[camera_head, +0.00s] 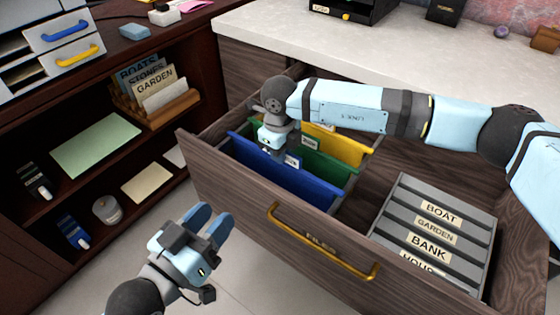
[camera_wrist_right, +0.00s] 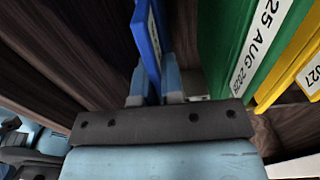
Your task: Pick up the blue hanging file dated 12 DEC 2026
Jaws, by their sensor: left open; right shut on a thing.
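The blue hanging file (camera_head: 275,178) hangs at the front of the open drawer. It also shows in the right wrist view (camera_wrist_right: 140,28), with a white label seen too edge-on to read. My right gripper (camera_head: 277,150) points down at the file's top edge, and its fingers (camera_wrist_right: 155,85) are shut on that edge, one on each side. In the head view the gripper partly covers the file and its tab. My left gripper (camera_head: 208,220) is open and empty, in front of the drawer and apart from it.
A grey rack (camera_head: 400,185) with labelled slots sits at the drawer's right. The drawer front has a brass handle (camera_head: 325,250). Shelves (camera_head: 150,150) stand left.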

